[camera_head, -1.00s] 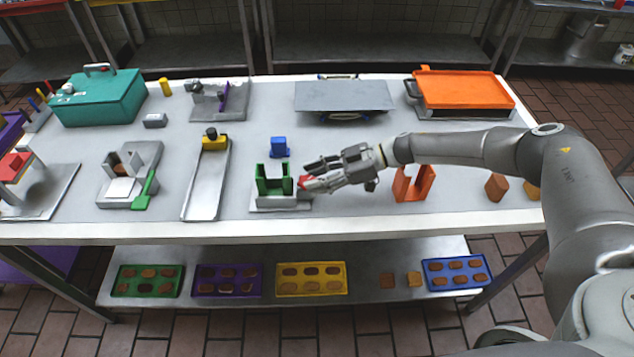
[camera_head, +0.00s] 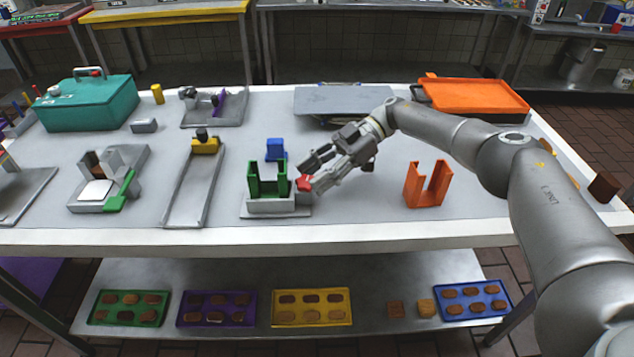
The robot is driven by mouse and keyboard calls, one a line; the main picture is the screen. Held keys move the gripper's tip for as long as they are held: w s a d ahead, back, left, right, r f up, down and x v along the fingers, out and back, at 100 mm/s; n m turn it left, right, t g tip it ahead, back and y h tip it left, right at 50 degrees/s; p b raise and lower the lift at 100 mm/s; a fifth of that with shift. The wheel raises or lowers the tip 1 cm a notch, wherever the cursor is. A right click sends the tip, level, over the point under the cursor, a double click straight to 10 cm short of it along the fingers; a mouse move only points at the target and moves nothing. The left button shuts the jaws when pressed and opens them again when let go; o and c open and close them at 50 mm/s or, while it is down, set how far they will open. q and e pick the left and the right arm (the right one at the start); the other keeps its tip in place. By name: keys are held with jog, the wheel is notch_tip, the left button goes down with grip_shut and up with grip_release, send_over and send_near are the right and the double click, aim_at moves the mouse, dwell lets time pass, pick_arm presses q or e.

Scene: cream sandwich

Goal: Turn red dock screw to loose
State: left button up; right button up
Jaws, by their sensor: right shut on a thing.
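The red dock screw (camera_head: 304,182) is on the right side of the grey dock (camera_head: 270,208), which stands near the table's front edge. A green U-shaped holder (camera_head: 268,188) stands upright in the dock. My right gripper (camera_head: 308,174) comes from the right and is shut on the red screw, its fingers partly covering it. How far the screw is turned cannot be told. My left gripper is not in view.
A blue block (camera_head: 275,149) stands just behind the dock. An orange U-shaped holder (camera_head: 427,184) stands to the right, below my right arm. A grey tray with a yellow block (camera_head: 205,146) lies to the left. The table (camera_head: 350,228) is clear between the dock and the orange holder.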

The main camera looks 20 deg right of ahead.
dwell(0.3)
jog(key=o, duration=1)
jog(key=shift+a, duration=0.1)
notch_tip(320, 180, up, 10)
jog(key=shift+r, duration=0.1)
